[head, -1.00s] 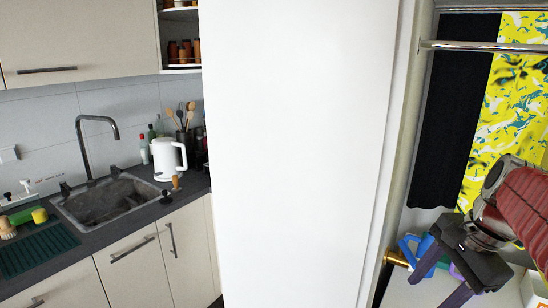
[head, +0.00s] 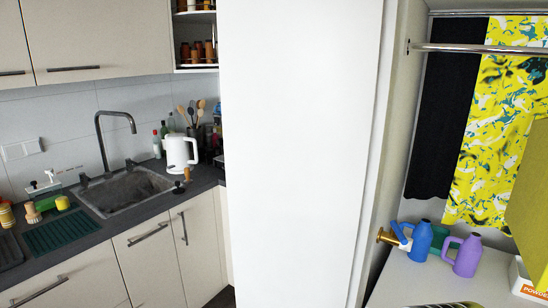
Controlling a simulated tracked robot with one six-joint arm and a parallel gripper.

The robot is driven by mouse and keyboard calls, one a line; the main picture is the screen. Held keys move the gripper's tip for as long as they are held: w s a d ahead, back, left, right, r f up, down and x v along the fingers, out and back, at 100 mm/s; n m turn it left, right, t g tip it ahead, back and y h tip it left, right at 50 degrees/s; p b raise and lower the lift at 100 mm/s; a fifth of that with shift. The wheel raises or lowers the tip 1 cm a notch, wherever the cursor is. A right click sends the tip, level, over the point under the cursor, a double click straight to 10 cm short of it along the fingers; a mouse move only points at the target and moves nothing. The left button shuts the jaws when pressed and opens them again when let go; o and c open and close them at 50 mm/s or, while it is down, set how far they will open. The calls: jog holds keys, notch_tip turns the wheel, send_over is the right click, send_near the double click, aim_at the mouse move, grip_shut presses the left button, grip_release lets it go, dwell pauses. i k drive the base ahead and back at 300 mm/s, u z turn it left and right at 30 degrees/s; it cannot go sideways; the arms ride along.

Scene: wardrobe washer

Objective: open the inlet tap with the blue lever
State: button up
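The inlet tap (head: 383,236) is a small brass fitting on the side wall, right of the tall white panel. Its blue lever (head: 400,236) slants from upper left to lower right beside the brass body. The lever's lower end comes close to a blue jug (head: 421,241), and I cannot tell whether they touch. The tap's setting cannot be read from this angle. My gripper is out of view, so its distance from the lever does not show.
A purple jug (head: 466,256) stands right of the blue one on a white top (head: 410,281), with something green (head: 440,236) behind. A powder box (head: 529,282) and an olive-yellow panel (head: 530,205) are at right. The tall white panel (head: 300,150) separates this niche from the kitchen.

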aim_at(395, 228)
jog(key=k, duration=0.65)
jog(key=u, duration=0.5)
jog(key=i, duration=1.25)
jog(key=z, duration=0.5)
